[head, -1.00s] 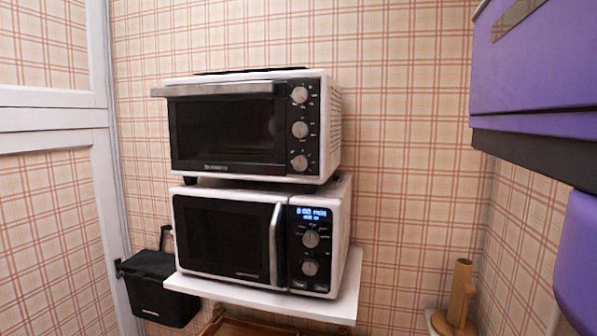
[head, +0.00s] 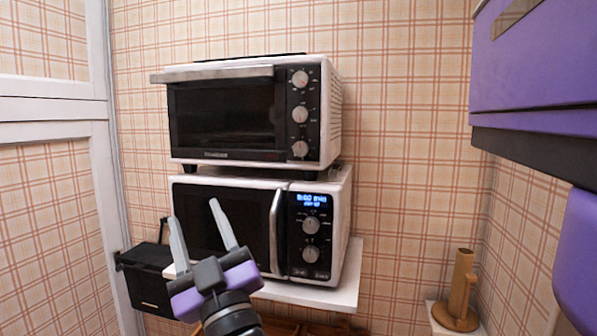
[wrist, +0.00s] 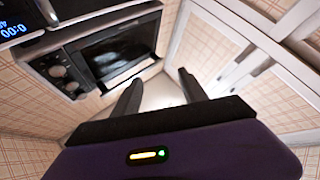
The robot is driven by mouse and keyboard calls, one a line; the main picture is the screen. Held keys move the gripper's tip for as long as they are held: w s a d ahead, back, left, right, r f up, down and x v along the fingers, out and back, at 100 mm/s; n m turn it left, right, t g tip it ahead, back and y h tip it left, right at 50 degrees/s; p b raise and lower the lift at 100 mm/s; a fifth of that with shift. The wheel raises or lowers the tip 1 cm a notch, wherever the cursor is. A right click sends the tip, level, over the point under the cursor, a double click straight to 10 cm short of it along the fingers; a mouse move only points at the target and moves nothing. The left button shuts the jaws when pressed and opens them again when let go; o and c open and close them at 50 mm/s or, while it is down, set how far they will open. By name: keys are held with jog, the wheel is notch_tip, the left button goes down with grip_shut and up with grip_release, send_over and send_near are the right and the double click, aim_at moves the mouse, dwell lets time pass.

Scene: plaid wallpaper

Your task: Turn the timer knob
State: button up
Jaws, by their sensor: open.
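A white toaster oven with a dark glass door (head: 225,115) stands on top of a white microwave (head: 345,205). Its right panel has three round knobs: top (head: 300,79), middle (head: 300,115) and bottom (head: 300,148). The microwave has two more knobs (head: 311,225) (head: 311,254) below a lit blue display. I cannot read which knob is the timer. My gripper (head: 195,212) is open and empty, in front of the microwave door, left of and below the oven knobs. In the wrist view the picture is upside down; the oven knobs (wrist: 58,71) lie left of my open fingers (wrist: 160,75).
The microwave sits on a white shelf (head: 335,292). Its vertical door handle (head: 274,230) stands out right of my gripper. A black box (head: 148,285) is at lower left. Purple cabinets (head: 540,65) jut in at right, above a wooden holder (head: 460,290). Wall space right of the oven is clear.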

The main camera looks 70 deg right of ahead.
aim_at(300, 150)
jog(key=s+d+r+m+g+h, duration=0.8)
jog(key=d+r+m+g, duration=0.2)
jog(key=g, duration=0.3)
jog(key=d+g, duration=0.1)
jog(key=d, duration=0.2)
jog(key=s+d+g, duration=0.1)
jog(key=d, duration=0.2)
jog(key=d+f+m+g+p, duration=0.1)
jog(key=d, duration=0.2)
jog(key=shift+s+y, duration=0.2)
jog(key=shift+y, duration=0.1)
jog(key=shift+c, duration=0.2)
grip_shut()
